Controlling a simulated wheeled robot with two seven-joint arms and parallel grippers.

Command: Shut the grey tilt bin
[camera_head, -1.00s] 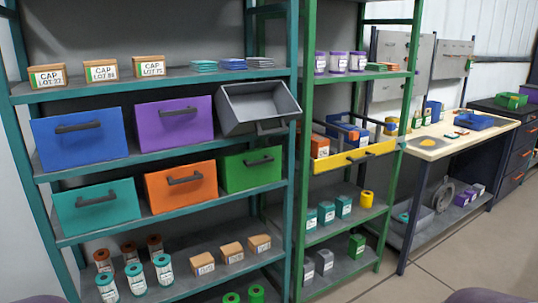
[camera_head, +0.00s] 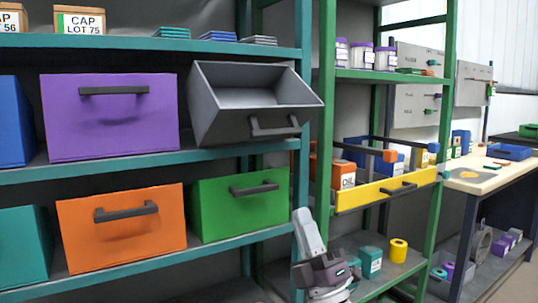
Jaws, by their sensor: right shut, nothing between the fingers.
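The grey tilt bin (camera_head: 215,107) sits on the upper bin shelf of the teal rack, at its right end. It is tipped forward and open, with its empty inside showing. Its dark handle (camera_head: 274,127) is on the front face, low and facing me. My right gripper (camera_head: 302,214) is below and a little right of the bin, in front of the rack's right post. Its fingers are shut, point upward and hold nothing. It is apart from the bin. My left gripper is out of view.
A purple bin (camera_head: 110,135) stands left of the grey one. An orange bin (camera_head: 122,240) and a green bin (camera_head: 240,212) are on the shelf below. The teal shelf above (camera_head: 120,42) overhangs. A green rack (camera_head: 325,130) with a yellow-fronted drawer (camera_head: 385,190) stands to the right.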

